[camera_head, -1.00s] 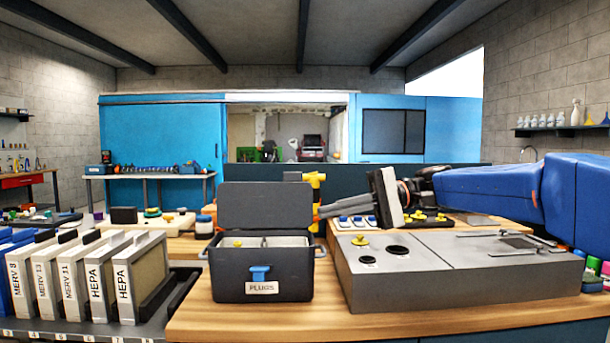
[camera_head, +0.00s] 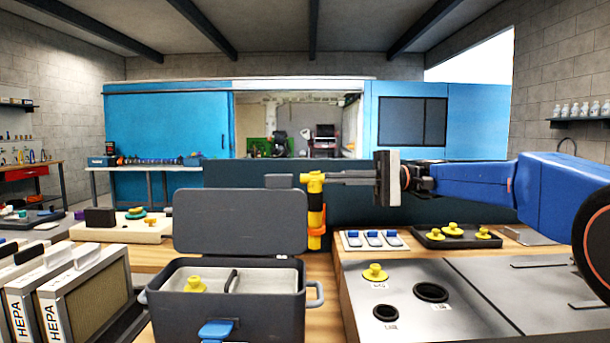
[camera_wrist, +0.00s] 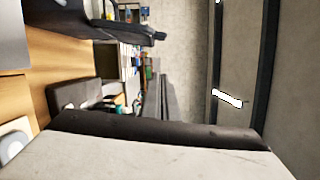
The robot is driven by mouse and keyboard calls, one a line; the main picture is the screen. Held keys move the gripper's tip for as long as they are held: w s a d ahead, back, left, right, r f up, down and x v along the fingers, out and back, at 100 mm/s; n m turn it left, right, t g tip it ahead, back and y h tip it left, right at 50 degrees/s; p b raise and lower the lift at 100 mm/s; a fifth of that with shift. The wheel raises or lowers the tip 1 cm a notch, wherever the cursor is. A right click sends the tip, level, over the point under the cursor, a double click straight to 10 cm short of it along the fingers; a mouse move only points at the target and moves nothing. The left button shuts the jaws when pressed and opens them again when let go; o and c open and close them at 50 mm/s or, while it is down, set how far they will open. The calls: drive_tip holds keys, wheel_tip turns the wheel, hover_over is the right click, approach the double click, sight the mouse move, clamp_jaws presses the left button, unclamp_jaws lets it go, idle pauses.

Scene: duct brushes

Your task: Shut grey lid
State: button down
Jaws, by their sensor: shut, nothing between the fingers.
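The grey lid (camera_head: 240,221) stands open, nearly upright, at the back edge of the dark grey box (camera_head: 172,322). The box sits on the wooden bench with a blue latch (camera_head: 216,331) on its front. The lid cannot be made out in the wrist view, where a pale block fills the bottom.
A yellow-and-black upright tool (camera_head: 316,208) stands behind the lid, near my fingertips in the picture. A grey panel (camera_head: 410,310) with round holes and a yellow plug lies right of the box. Filters marked HEPA (camera_head: 88,295) stand at left.

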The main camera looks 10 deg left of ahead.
drive_tip(key=s+a+r, duration=0.1)
drive_tip(key=s+a, duration=0.6)
drive_tip(key=s, duration=0.1)
drive_tip(key=shift+s+a, duration=0.25)
drive_tip(key=shift+a, duration=0.15)
drive_tip(key=shift+s+r, duration=0.1)
idle(0.4)
